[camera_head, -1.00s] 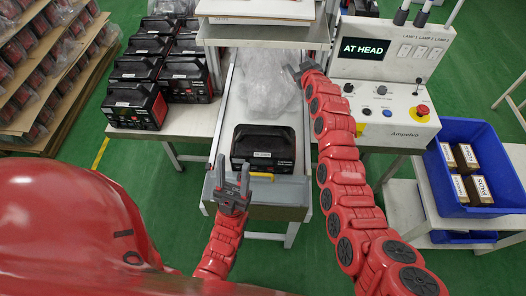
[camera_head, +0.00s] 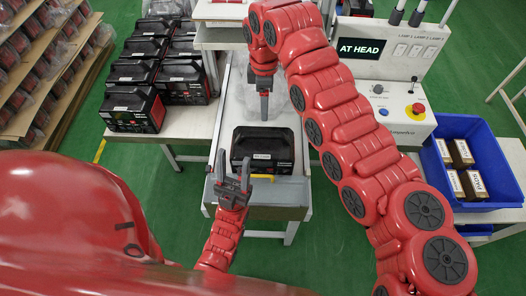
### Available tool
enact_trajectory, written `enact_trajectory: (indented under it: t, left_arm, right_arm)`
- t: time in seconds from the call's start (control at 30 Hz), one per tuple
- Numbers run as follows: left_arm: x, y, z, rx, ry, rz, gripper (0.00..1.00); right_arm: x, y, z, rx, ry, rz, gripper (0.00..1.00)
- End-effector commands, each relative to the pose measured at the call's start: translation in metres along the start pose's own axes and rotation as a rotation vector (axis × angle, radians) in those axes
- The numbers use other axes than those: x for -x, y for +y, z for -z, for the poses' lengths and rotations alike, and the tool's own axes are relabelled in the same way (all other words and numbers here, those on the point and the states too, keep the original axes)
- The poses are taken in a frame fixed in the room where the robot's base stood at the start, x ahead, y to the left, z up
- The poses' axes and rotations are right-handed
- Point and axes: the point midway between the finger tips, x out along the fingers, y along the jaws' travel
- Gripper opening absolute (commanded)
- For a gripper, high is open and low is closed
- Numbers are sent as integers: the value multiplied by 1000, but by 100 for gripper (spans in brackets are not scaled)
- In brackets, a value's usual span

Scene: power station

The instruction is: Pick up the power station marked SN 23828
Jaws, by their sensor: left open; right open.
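A black power station (camera_head: 263,150) with a handle and a small white label sits at the near end of the conveyor (camera_head: 222,130); the label's number is too small to read. More black and red power stations (camera_head: 131,108) stand in rows on the table at left, with white labels I cannot read. My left gripper (camera_head: 232,168) is open and empty, fingers pointing up the picture, just in front and left of the conveyor's power station. My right gripper (camera_head: 264,108) points down over the conveyor just behind that power station, seen edge-on, apparently empty.
A control panel (camera_head: 395,75) with an "AT HEAD" screen and a red button stands at right. A blue crate (camera_head: 487,205) with several boxes is beside it. Racks of wrapped units (camera_head: 40,60) line the left. Green floor is open in front.

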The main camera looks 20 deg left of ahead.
Motion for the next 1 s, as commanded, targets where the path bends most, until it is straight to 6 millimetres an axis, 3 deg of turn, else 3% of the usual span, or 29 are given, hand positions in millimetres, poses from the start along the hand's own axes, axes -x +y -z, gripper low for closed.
enact_trajectory:
  t: [0.3,0.5,0.73,0.87,1.0]
  left_arm:
    - [-15,-1,2,0,0,0,50]
    - [-10,0,2,0,0,0,50]
    - [-11,-1,2,0,0,0,50]
    - [-27,-1,5,0,0,0,50]
    - [-40,-2,7,0,1,0,50]
  right_arm:
    - [-49,-2,1,-1,1,5,68]
    - [-84,-1,2,-1,0,2,68]
    - [-95,1,0,-2,0,-2,68]
    - [-105,-2,2,-1,-2,5,68]
    - [-129,-3,6,0,-2,4,68]
